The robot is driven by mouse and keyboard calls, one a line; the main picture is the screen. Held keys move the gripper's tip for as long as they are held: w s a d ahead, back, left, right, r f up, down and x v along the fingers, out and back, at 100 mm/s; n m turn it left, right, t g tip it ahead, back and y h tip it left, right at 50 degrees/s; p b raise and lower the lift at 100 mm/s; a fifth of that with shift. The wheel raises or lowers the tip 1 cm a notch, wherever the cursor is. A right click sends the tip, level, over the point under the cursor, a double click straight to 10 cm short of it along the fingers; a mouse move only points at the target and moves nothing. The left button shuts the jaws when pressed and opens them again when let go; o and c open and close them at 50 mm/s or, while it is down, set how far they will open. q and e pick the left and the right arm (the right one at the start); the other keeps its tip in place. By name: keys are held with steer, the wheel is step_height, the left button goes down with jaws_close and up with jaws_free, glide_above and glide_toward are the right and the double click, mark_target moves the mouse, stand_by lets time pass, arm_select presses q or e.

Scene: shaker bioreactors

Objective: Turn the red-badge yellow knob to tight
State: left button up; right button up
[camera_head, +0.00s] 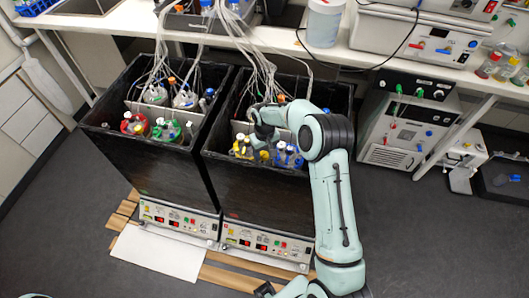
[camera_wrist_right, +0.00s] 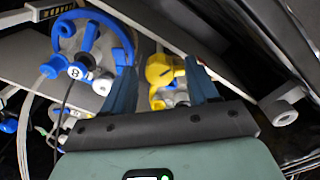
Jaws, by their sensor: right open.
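A yellow knob or cap (camera_wrist_right: 160,70) shows in the right wrist view between the two fingers of my right gripper (camera_wrist_right: 160,64), with gaps on both sides. The fingers are apart and hold nothing. I cannot make out a red badge on it. In the head view, my right gripper (camera_head: 262,128) is over the front part of the right black box (camera_head: 250,180), partly hidden by my own wrist. Yellow fittings (camera_head: 241,149) show just below and left of it.
Blue-collared fittings (camera_head: 287,157) sit right beside the yellow ones; a blue ring with a cap (camera_wrist_right: 93,35) is close to the left finger. Tubing bundles (camera_head: 262,65) rise behind. The left black box (camera_head: 145,165) holds red and green collared bottles. Open floor lies in front.

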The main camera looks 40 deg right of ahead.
steer(key=shift+f, duration=0.2)
steer(key=shift+c, duration=0.3)
steer(key=c, duration=1)
